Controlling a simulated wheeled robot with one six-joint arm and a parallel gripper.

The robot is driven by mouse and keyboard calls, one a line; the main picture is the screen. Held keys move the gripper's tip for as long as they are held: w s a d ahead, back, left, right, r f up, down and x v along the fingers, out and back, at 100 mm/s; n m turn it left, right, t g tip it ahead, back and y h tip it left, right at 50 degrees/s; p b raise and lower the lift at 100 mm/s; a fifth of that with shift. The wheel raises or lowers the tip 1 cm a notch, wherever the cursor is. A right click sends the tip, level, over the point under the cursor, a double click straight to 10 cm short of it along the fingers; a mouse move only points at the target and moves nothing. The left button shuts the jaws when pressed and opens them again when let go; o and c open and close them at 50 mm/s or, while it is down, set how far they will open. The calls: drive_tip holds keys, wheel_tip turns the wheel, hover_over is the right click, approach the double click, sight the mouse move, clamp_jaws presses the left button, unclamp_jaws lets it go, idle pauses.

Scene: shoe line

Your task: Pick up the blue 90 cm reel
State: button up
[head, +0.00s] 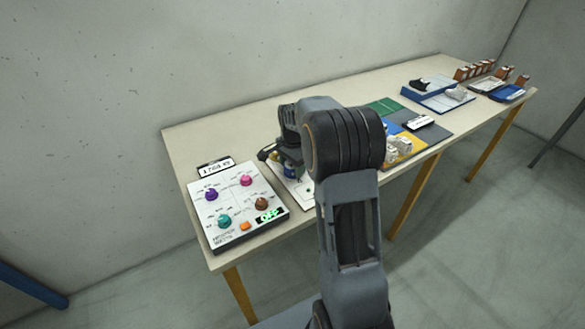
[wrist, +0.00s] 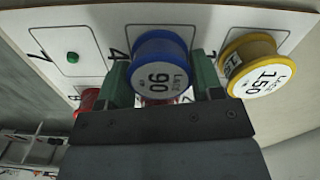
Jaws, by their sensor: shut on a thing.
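The blue reel (wrist: 159,50) is marked "LACE 90" and faces the camera in the wrist view. My gripper (wrist: 162,78) is shut on it, with one green finger on each side of the reel. In the head view my gripper (head: 287,160) is over the white board at the near part of the table, and my arm hides much of that spot. From these views I cannot tell whether the reel is clear of the board.
A yellow reel (wrist: 257,64) marked 150 stands close right of my gripper. Red parts (wrist: 88,100) show behind the fingers. A bare green peg (wrist: 72,57) is on the white board (wrist: 100,35). A control panel (head: 238,207) with coloured knobs lies left of my gripper.

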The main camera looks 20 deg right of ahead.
drive_tip(key=shift+c, duration=1.2)
drive_tip(key=shift+r, duration=0.1)
